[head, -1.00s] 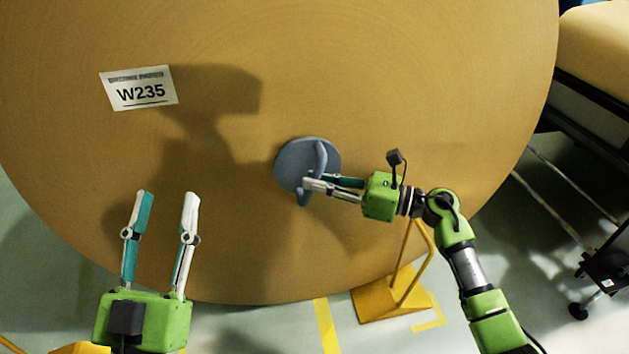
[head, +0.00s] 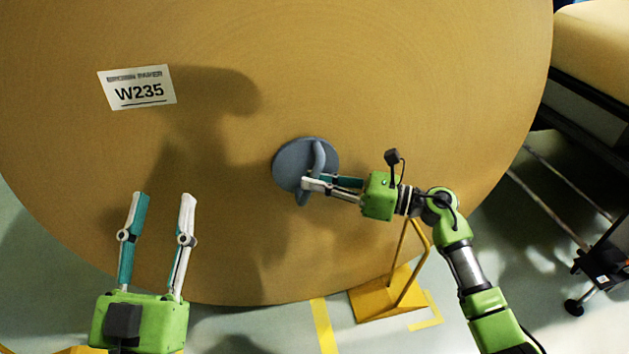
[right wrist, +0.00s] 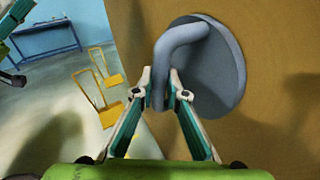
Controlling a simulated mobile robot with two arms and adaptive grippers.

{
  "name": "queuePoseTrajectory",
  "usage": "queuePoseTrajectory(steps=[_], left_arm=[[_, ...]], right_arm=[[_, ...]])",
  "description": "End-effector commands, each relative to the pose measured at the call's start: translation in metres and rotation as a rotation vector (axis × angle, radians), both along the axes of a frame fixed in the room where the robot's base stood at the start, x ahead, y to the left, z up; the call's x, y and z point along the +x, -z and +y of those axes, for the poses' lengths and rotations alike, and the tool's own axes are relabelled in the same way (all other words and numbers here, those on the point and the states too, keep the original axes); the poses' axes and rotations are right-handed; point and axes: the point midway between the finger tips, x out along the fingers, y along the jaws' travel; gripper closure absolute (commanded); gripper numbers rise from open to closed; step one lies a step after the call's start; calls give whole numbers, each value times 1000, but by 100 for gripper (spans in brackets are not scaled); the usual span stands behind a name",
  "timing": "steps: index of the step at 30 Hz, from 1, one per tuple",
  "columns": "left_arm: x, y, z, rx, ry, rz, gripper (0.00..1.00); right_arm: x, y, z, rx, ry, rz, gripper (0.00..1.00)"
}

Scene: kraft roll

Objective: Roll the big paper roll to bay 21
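The big paper roll (head: 400,70) stands on its edge and fills most of the head view, with its flat brown face towards me and a W235 label (head: 138,87) at upper left. A grey core plug (head: 290,163) with a curved handle (head: 319,158) sits at the middle of the face. My right gripper (head: 312,183) is at the handle. In the right wrist view its fingers close on the handle (right wrist: 163,75) from both sides. My left gripper (head: 160,196) is open and empty in front of the roll's lower left face. No bay number shows.
A yellow chock with a handle (head: 385,300) stands on the floor by the roll's lower right. Yellow tape (head: 323,325) marks the floor. A dark rack or cart (head: 590,115) is at right. The right wrist view shows yellow stands (right wrist: 97,85) and a blue table (right wrist: 45,40).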

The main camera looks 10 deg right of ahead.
Motion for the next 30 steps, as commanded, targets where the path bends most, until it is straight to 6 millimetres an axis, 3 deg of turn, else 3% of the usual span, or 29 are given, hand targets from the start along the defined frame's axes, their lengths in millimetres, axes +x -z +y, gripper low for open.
queuePoseTrajectory(steps=[1, 2, 30], left_arm=[[0, 0, 0, 0, 0, 0, 60], [0, 0, 0, 1, 0, 0, 60], [-1, -1, 1, 0, 0, -2, 60]], right_arm=[[8, 2, -16, -7, 39, 2, 77], [8, 1, -16, -6, 41, 1, 70], [5, -2, -12, 0, 28, -4, 70]])
